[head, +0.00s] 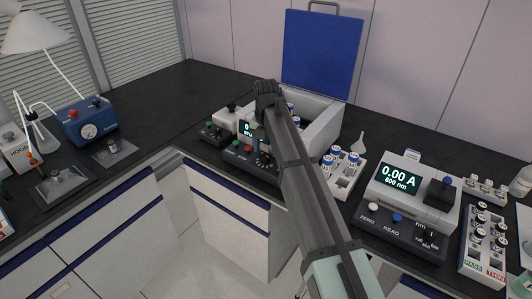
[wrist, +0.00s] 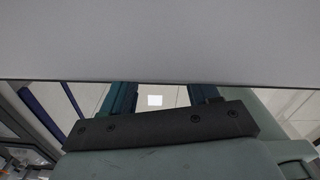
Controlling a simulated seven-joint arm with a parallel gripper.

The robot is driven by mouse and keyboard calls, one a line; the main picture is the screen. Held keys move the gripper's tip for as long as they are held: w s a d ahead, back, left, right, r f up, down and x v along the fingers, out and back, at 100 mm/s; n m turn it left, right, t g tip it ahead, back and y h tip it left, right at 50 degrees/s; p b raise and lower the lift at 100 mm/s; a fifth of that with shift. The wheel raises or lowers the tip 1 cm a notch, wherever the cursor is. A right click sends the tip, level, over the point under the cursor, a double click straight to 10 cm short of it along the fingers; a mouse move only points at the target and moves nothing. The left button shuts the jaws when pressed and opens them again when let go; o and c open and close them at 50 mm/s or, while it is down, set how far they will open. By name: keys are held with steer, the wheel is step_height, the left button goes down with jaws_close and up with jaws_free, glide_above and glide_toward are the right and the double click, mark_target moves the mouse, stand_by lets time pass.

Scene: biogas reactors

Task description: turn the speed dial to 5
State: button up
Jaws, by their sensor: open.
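The device with the dark front panel (head: 247,155) stands at the middle of the bench in the head view. Its lit display (head: 245,129) is partly hidden by my arm. A dark round dial (head: 262,160) shows on its panel beside my arm; its markings are too small to read. My arm reaches over this device, and its fingers are not clear in the head view. In the wrist view my gripper (wrist: 160,93) is open, two teal fingers apart with nothing between them. A plain grey surface (wrist: 160,40) fills the upper half there and hides the fingertips.
A photometer (head: 408,190) reading 0.00 A and vial racks (head: 342,172) stand to the right. A small dark control box (head: 215,131) is left of the device. A blue gauge box (head: 88,122) is on the left bench. The back-left bench top (head: 165,100) is clear.

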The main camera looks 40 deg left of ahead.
steer(key=shift+f, duration=1.2)
steer(key=c, duration=1)
steer(key=shift+m, duration=1.6)
steer(key=shift+c, duration=0.2)
steer(key=o, duration=1)
steer(key=shift+o, duration=0.2)
steer(key=shift+r, duration=0.15)
